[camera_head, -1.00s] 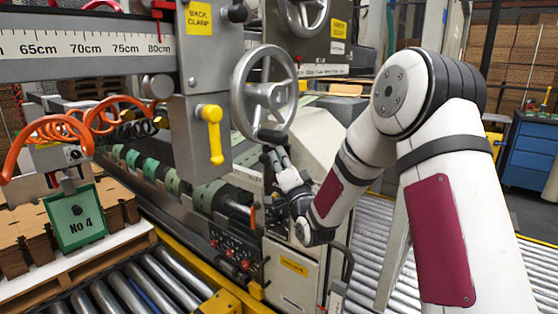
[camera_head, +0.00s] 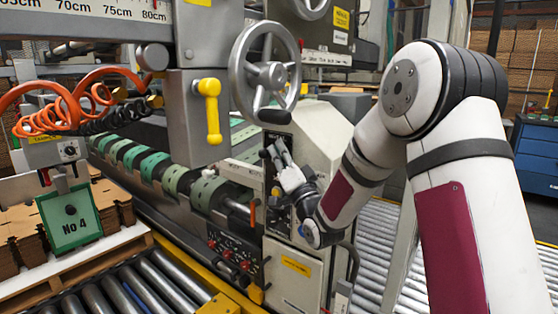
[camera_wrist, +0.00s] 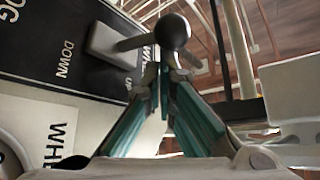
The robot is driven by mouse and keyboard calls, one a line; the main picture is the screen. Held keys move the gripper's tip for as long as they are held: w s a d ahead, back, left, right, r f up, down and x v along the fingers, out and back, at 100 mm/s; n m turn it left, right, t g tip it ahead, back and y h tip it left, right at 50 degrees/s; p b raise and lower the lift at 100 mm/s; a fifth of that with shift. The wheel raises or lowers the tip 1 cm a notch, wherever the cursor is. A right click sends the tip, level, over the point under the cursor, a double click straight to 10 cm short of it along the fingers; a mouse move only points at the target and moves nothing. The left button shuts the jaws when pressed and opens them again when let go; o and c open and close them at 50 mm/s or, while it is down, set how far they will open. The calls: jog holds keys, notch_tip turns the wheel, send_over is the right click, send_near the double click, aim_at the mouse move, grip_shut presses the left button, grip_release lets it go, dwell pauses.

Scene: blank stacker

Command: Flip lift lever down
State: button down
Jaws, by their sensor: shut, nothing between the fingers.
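The lift lever, with a dark round knob (camera_wrist: 173,32), shows at the upper middle of the wrist view. Its short shaft runs left to a grey mount (camera_wrist: 108,46) on a black panel (camera_wrist: 60,50) marked "DOWN", with another label partly hidden near the fingers. My gripper (camera_wrist: 161,76) is shut and empty, its fingertips just below the knob in the picture. I cannot tell whether they touch it. In the head view my gripper (camera_head: 276,150) is at the front of the light machine housing, below the handwheel. The lever is not clear there.
The large grey handwheel (camera_head: 264,72) and its black crank grip hang close above my gripper. A yellow handle (camera_head: 211,112) hangs to the left. Red knobs (camera_head: 228,252) sit on a panel lower left. Roller conveyors (camera_head: 385,245) lie at the right.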

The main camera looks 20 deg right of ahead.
jog(key=f+n+y+b, duration=0.1)
jog(key=n+b, duration=0.1)
jog(key=b, duration=0.2)
jog(key=f+n+y+b, duration=0.1)
jog(key=n+y+b, duration=0.1)
jog(key=b, duration=0.2)
jog(key=f+n+y+b, duration=0.1)
jog(key=n+y+b, duration=0.1)
jog(key=b, duration=0.2)
jog(key=shift+s+a+n, duration=0.2)
jog(key=shift+a+n, duration=0.1)
jog(key=shift+f+b, duration=0.15)
jog(key=shift+b, duration=0.7)
